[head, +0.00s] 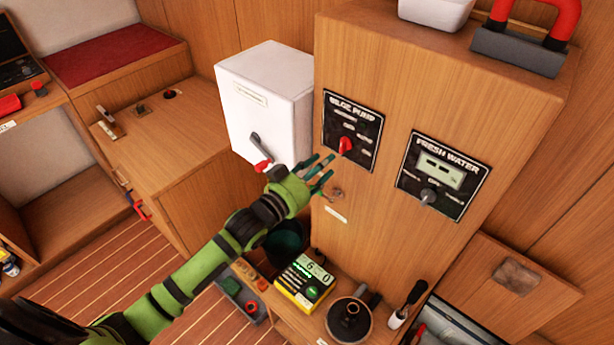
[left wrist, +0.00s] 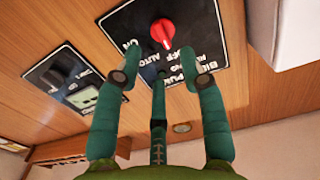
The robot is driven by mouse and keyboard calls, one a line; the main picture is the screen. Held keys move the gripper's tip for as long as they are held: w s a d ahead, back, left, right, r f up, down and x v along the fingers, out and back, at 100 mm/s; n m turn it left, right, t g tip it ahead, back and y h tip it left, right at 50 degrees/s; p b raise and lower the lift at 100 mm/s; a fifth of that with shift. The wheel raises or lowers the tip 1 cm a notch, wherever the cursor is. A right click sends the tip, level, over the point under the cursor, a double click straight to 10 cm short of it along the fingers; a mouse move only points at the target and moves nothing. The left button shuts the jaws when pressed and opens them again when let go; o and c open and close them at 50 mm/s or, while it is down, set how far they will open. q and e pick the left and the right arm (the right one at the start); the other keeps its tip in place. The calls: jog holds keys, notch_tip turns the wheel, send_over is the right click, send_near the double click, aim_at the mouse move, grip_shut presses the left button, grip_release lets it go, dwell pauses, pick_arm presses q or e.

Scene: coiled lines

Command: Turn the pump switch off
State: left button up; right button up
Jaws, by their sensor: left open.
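The pump switch is a red rotary knob (head: 345,145) on the black bilge pump panel (head: 367,112), on the front of a wooden cabinet. In the left wrist view the red knob (left wrist: 163,33) shows beyond the fingers, on its panel (left wrist: 136,22) with ON, OFF and AUTO lettering. A white mark is on the knob; I cannot tell for certain which setting it points to. My left gripper (head: 324,168) is open and empty, just below and left of the knob, apart from it. Its spread fingers (left wrist: 161,78) show in the left wrist view. My right gripper is not in view.
The fresh water panel (head: 444,174), with a grey knob, is right of the pump panel. A white box (head: 268,95) with a red-tipped lever stands close left. Below are a yellow device (head: 304,283) and a round dark-topped object (head: 349,318).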

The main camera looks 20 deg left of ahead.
pick_arm(q)
jog(key=v, duration=0.5)
jog(key=shift+s, duration=0.2)
jog(key=s+a+f+n+g+y, duration=0.1)
jog(key=s+a+f+g+y, duration=0.15)
jog(key=f, duration=0.85)
jog(key=s+a+f+g+y, duration=0.1)
jog(key=s+a+f+g, duration=0.2)
jog(key=f, duration=0.8)
jog(key=s+a+f+n+g+y, duration=0.15)
jog(key=s+f, duration=0.25)
jog(key=f, duration=0.7)
jog(key=s+f+g, duration=0.3)
jog(key=s+f, duration=0.3)
jog(key=s, duration=0.5)
jog(key=s+d+f+g+y, duration=0.1)
jog(key=s+f+g, duration=0.1)
jog(key=s+f, duration=0.5)
jog(key=s+f+g+b, duration=0.1)
jog(key=s+f+g, duration=0.2)
jog(key=s+f, duration=0.4)
jog(key=s, duration=0.9)
jog(key=shift+s+d+m+g+y, duration=0.25)
jog(key=shift+d+m+g+y, duration=0.05)
jog(key=shift+d+m+y, duration=0.1)
